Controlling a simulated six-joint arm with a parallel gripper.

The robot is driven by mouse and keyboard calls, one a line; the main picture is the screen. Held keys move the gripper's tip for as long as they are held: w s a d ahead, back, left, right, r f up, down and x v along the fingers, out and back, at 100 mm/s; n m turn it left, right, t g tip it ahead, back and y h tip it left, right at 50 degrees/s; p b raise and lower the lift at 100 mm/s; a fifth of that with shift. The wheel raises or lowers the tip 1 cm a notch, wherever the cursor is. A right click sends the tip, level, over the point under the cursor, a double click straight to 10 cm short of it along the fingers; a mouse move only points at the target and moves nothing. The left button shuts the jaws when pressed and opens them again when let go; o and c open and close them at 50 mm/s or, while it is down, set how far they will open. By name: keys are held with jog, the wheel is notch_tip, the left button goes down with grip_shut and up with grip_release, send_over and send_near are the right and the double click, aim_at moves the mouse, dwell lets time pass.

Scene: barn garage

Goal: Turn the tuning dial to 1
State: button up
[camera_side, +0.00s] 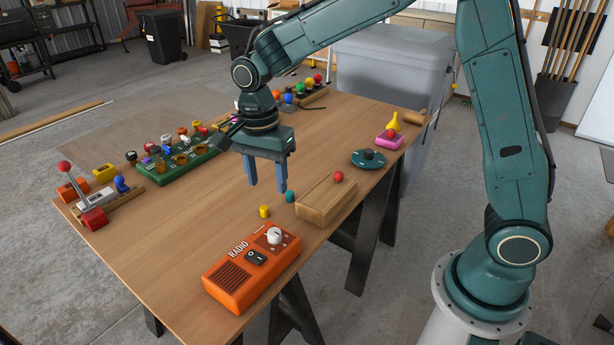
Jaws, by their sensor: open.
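An orange radio (232,285) lies near the front edge of the wooden table, with a speaker grille, a black switch (256,257) and the word RADIO on top. Its white tuning dial (274,236) is at the radio's far right end; the markings around it are too small to read. My gripper (267,188) hangs above the table, behind the radio and apart from the dial. Its two blue fingers point down, spread apart, with nothing between them.
A wooden block (325,205) with a red ball (338,177) is to the right. A green tray (150,177) with several knobs is at left. The table (190,235) is clear left of the radio.

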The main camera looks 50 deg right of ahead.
aim_at(274, 232)
jog(key=shift+f, duration=0.15)
jog(key=f, duration=1.3)
jog(key=shift+s+f, duration=0.25)
jog(key=shift+s, duration=0.05)
jog(key=c, duration=1)
